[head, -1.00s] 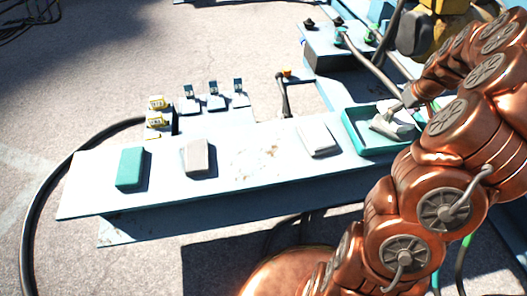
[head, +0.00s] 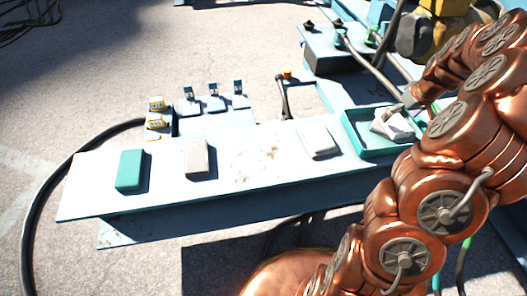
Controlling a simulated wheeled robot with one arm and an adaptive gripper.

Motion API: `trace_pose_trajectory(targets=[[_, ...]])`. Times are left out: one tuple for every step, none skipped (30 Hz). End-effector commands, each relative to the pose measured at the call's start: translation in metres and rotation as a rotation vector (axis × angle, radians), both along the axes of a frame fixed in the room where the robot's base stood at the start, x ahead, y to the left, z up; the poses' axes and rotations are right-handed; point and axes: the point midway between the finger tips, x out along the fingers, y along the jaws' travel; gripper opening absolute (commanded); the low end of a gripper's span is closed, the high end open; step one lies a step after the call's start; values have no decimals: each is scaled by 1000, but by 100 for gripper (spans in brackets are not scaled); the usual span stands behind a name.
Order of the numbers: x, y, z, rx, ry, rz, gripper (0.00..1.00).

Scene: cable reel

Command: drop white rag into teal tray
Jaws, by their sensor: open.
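The teal tray (head: 352,137) sits at the right end of the pale bench. A crumpled white rag (head: 391,124) is inside its rim, just below my gripper (head: 405,109). My gripper reaches in from the upper right and is open. Its fingertips are small and partly hidden by my arm, so I cannot tell whether they still touch the rag. My copper arm covers the tray's right side. Another whitish folded cloth (head: 318,141) lies on the bench left of the tray.
A grey-beige cloth (head: 197,159) and a teal cloth (head: 130,169) lie farther left on the bench (head: 258,165). Small yellow blocks (head: 156,112) and several switches (head: 214,99) stand behind. A black hose (head: 40,190) curves around the left end. A machine with cables stands behind the tray.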

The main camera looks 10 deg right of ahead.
Motion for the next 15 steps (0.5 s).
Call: trace_pose_trajectory(targets=[[-1,0,5,-1,-2,0,100],[-2,0,8,-1,-1,0,100],[-4,-1,13,-1,-2,0,100],[-5,-1,18,-2,-2,-1,100],[-6,-1,23,-3,-3,-1,100],[-8,-1,30,-4,-5,-1,100],[-10,-2,36,-5,-5,-1,100],[-12,-1,42,-5,-5,-1,100],[-14,-1,50,-3,-5,-1,100],[-16,-1,56,-3,-5,-1,100],[-18,-1,61,-3,-5,-1,100],[-20,-1,68,-3,-5,-1,100],[-21,0,73,-3,-5,-1,100],[-23,0,77,-1,-3,0,100],[-25,0,83,-1,-2,0,100]])
